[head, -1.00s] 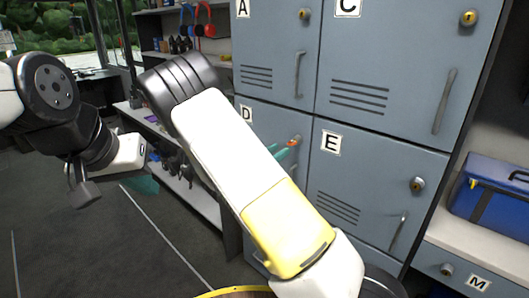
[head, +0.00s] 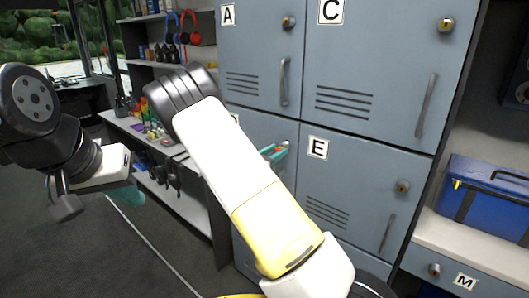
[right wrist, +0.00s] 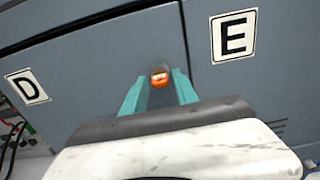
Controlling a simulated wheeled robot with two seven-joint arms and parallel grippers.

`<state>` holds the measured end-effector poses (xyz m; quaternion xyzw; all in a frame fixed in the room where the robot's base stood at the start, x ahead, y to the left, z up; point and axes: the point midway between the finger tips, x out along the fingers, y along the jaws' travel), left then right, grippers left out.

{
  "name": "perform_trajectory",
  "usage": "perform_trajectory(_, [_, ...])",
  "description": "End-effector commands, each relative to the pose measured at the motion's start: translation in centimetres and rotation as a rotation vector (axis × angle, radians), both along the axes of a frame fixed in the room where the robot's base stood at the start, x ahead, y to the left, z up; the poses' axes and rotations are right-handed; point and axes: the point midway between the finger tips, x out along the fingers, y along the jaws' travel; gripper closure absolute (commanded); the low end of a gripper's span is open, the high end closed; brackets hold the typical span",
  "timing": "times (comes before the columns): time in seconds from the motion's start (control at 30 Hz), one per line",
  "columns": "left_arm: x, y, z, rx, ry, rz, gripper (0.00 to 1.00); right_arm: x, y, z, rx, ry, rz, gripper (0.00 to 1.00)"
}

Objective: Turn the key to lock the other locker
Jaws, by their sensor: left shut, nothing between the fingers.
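My right gripper (right wrist: 158,93) is at the right edge of the locker door marked D (right wrist: 75,100). Its two teal fingers stand apart. A small orange piece (right wrist: 160,75), which looks like the key or its lock, sits on the door between and just beyond the fingertips. I cannot tell whether the fingers touch it. In the head view, my right arm hides most of door D, and the teal fingertips (head: 276,152) show past it. My left gripper (head: 132,194) is shut and empty at the left, away from the lockers.
Door E (head: 345,185) is right of D, with a round lock (head: 402,186) and handle. Doors A (head: 255,50) and C (head: 385,60) are above. A blue toolbox (head: 490,200) stands on a ledge at right. Shelves with tools (head: 160,130) stand left. Floor at left is clear.

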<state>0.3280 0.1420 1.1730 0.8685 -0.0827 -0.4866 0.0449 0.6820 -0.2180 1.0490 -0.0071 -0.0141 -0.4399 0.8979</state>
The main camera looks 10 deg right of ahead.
Motion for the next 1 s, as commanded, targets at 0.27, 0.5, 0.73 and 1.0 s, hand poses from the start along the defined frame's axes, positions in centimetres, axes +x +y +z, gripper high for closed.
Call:
perform_trajectory(0.27, [0.00, 0.00, 0.00, 0.000, 0.000, 0.000, 1.00, -0.01, 0.03, 0.00, 0.000, 0.000, 0.000, 1.00])
perform_trajectory(0.5, [0.00, 0.00, 0.00, 0.000, 0.000, 0.000, 1.00, -0.03, 0.05, 0.04, -0.110, 0.139, 0.000, 1.00])
perform_trajectory(0.73, [0.00, 0.00, 0.00, 0.000, 0.000, 0.000, 1.00, -0.02, 0.05, 0.05, -0.197, 0.250, 0.001, 1.00])
perform_trajectory(1.0, [0.00, 0.00, 0.00, 0.000, 0.000, 0.000, 1.00, -0.02, 0.05, 0.06, -0.223, 0.282, 0.001, 1.00])
